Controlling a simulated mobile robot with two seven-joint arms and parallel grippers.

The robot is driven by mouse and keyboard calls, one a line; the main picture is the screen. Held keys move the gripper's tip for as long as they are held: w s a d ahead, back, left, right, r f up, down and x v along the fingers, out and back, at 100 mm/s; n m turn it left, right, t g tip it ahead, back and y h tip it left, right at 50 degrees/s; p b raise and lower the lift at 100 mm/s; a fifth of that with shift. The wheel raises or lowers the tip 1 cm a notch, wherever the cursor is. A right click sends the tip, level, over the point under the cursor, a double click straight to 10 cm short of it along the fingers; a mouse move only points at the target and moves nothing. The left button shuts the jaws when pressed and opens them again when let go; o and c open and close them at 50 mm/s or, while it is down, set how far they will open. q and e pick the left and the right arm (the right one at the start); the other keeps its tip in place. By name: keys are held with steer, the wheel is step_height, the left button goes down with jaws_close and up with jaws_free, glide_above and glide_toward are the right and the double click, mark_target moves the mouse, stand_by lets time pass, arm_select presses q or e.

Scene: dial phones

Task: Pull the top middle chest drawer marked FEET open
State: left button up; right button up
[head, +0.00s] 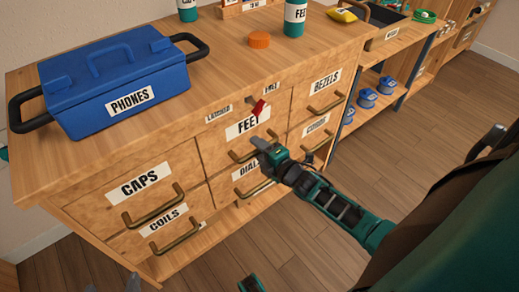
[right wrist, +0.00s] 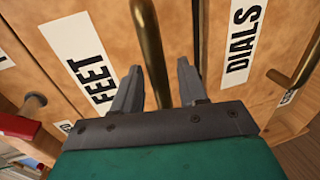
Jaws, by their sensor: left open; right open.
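The FEET drawer (head: 244,137) is the top middle one of the wooden chest, and its front looks flush with its neighbours. Its brass handle (right wrist: 150,45) runs between the two grey fingers of my right gripper (right wrist: 158,85) in the right wrist view. The fingers are open, one on each side of the bar; contact cannot be told. In the head view my right gripper (head: 262,148) is in front of that handle and partly hides it. A red latch tab (head: 258,109) sits above the FEET label. A green part, probably my left gripper (head: 250,284), shows at the bottom edge.
The DIALS drawer (right wrist: 240,45) lies just below, with CAPS (head: 145,185) to the left and BEZELS (head: 326,82) to the right. A blue PHONES case (head: 115,80) and an orange cap (head: 259,40) stand on top. The floor in front is clear.

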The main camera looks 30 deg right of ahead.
steer(key=shift+c, duration=0.2)
jaws_close()
arm_select(q)
steer(key=shift+w+a+r, duration=0.1)
